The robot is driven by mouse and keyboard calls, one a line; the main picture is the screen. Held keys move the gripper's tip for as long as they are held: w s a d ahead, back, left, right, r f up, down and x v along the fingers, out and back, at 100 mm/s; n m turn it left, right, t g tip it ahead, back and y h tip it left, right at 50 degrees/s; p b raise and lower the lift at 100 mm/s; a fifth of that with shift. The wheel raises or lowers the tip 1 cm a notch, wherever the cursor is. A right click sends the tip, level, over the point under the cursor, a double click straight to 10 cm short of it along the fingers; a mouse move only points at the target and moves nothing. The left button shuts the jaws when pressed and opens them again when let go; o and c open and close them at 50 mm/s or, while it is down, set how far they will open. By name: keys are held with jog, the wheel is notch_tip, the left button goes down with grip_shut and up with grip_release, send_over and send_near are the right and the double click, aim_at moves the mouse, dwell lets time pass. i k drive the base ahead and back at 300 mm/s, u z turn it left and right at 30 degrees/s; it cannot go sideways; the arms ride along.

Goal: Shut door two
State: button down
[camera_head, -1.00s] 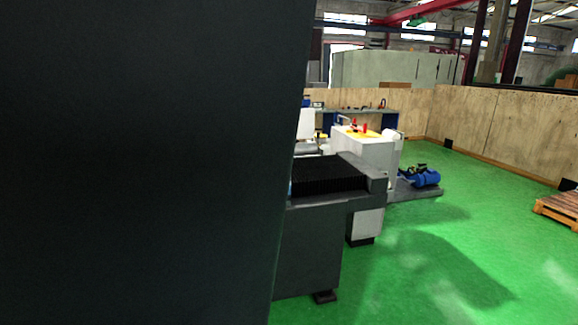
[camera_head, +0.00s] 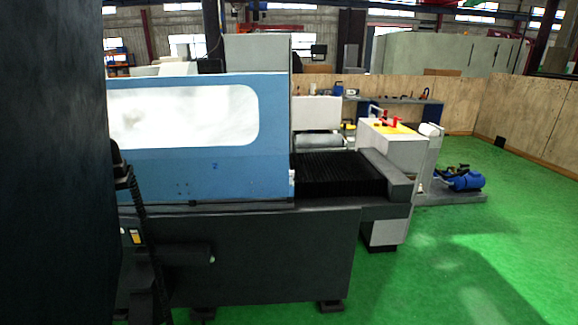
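A blue sliding door (camera_head: 272,140) with a wide, light window (camera_head: 185,117) and a small mark that looks like a 2 (camera_head: 214,166) stands on the grinder's dark base (camera_head: 300,255). Its left end is hidden behind a dark upright surface. Its right edge meets the black ribbed bellows (camera_head: 338,176). A small white piece (camera_head: 292,183) sits low at that right edge. I cannot tell from here how far the door is open. My gripper is not in view.
A large dark panel (camera_head: 50,160) fills the left side close to me. A coiled black cable and dark fittings (camera_head: 125,180) hang beside it. A white cabinet (camera_head: 388,150) and a blue pump (camera_head: 467,181) stand to the right. Green floor (camera_head: 440,270) is clear at front right.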

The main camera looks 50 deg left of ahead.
aim_at(172, 122)
jog(key=u, duration=1.1)
jog(key=i, duration=1.2)
jog(key=u, duration=1.7)
jog(key=i, duration=0.95)
jog(key=z, duration=0.75)
